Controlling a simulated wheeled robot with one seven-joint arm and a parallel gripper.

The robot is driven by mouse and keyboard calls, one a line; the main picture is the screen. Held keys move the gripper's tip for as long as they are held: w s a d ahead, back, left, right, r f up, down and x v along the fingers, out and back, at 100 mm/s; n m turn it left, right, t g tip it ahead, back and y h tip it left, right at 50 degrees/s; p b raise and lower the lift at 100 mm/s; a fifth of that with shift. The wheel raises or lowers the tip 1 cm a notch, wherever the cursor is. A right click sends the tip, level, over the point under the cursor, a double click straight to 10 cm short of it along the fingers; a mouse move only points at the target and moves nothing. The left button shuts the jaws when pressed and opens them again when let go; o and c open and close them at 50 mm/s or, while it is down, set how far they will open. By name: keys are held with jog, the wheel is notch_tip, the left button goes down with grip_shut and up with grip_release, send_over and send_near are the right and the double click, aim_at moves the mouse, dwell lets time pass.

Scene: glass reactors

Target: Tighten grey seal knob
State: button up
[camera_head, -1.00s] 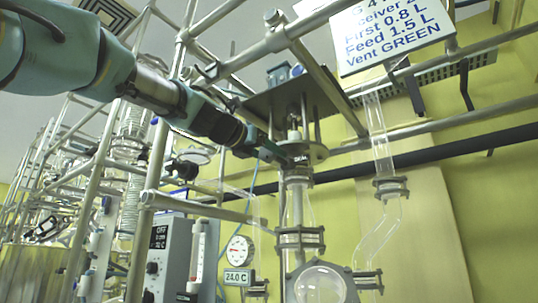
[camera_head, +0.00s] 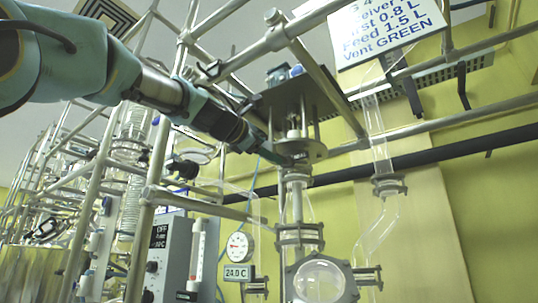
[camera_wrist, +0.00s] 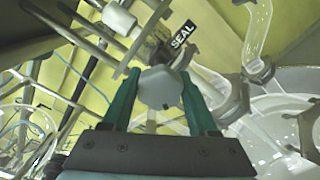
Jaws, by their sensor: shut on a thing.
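The grey seal knob (camera_wrist: 160,87) is a pale faceted piece in the middle of the wrist view. It sits between the two teal fingers of my gripper (camera_wrist: 158,98), which is shut on it. A black label reading "SEAL" (camera_wrist: 182,34) is just beyond the knob. In the head view my gripper (camera_head: 274,153) reaches from the left to the flange (camera_head: 305,150) at the top of the glass column. The knob cannot be made out there, as the gripper covers that spot.
Metal frame bars (camera_head: 325,80) cross close above and behind the arm. A sign (camera_head: 385,32) hangs at upper right. A glass column (camera_head: 298,205) and round vessel (camera_head: 320,282) are below the flange. A control box (camera_head: 172,255) and dial gauge (camera_head: 239,246) stand lower left.

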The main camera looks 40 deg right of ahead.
jog(key=m+b, duration=0.1)
jog(key=m, duration=0.2)
jog(key=m+b, duration=0.1)
jog(key=m, duration=0.2)
jog(key=shift+f+m, duration=0.2)
jog(key=shift+m, duration=0.1)
jog(key=m+b, duration=0.2)
jog(key=m, duration=0.3)
jog(key=m+b, duration=0.2)
jog(key=m, duration=0.3)
jog(key=shift+m, duration=0.4)
jog(key=m+b, duration=0.1)
jog(key=m, duration=0.5)
jog(key=shift+w+f, duration=0.1)
jog(key=m+b, duration=0.1)
jog(key=m, duration=0.4)
jog(key=shift+m, duration=0.4)
jog(key=m, duration=0.6)
jog(key=shift+b, duration=0.4)
jog(key=m, duration=0.5)
jog(key=shift+w+m, duration=0.1)
jog(key=shift+m, duration=0.3)
jog(key=m, duration=0.5)
jog(key=shift+m, duration=0.4)
